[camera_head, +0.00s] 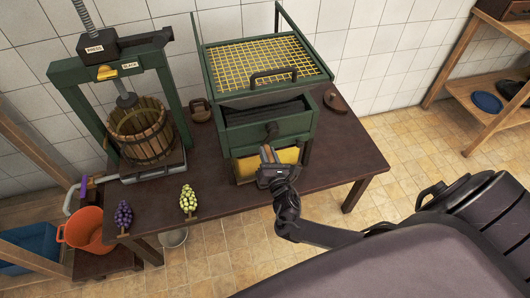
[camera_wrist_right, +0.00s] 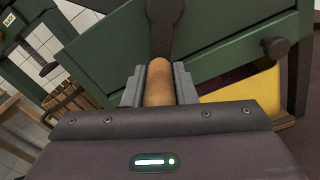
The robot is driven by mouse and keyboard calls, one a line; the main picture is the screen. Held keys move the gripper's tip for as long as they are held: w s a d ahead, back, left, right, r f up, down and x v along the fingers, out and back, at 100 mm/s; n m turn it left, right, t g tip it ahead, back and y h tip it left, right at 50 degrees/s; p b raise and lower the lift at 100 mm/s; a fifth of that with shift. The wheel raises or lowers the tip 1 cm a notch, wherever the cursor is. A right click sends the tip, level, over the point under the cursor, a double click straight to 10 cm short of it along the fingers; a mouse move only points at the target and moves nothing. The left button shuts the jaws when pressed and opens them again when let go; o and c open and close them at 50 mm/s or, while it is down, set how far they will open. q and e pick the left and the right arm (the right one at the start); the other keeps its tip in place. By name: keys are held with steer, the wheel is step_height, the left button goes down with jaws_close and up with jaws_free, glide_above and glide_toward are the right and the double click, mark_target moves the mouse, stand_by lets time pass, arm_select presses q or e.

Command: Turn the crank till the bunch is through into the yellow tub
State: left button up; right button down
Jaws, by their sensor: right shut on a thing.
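The green crusher (camera_head: 268,135) stands on the dark table, with a yellow mesh (camera_head: 262,62) across its top. No bunch shows on the mesh. My right gripper (camera_head: 268,160) is at the crusher's front and is shut on the crank's wooden handle (camera_wrist_right: 158,85). The dark crank arm (camera_wrist_right: 164,30) runs up from the handle in the right wrist view. The yellow tub (camera_head: 245,167) sits under the crusher, partly hidden by the crusher and my gripper; it also shows in the right wrist view (camera_wrist_right: 245,90). Its contents are hidden. My left gripper is not in view.
A press with a slatted basket (camera_head: 141,132) stands at the left. An orange bucket (camera_head: 85,230) is beyond the table's left end. Shelves (camera_head: 480,100) stand at the right.

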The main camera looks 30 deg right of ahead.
steer(key=shift+s+d+f+n, duration=0.2)
steer(key=shift+d+n, duration=0.35)
steer(key=shift+n, duration=0.65)
steer(key=shift+f, duration=0.1)
steer(key=c, duration=1.2)
jaws_free()
steer(key=shift+o, duration=0.2)
steer(key=v, duration=0.7)
steer(key=shift+s, duration=0.35)
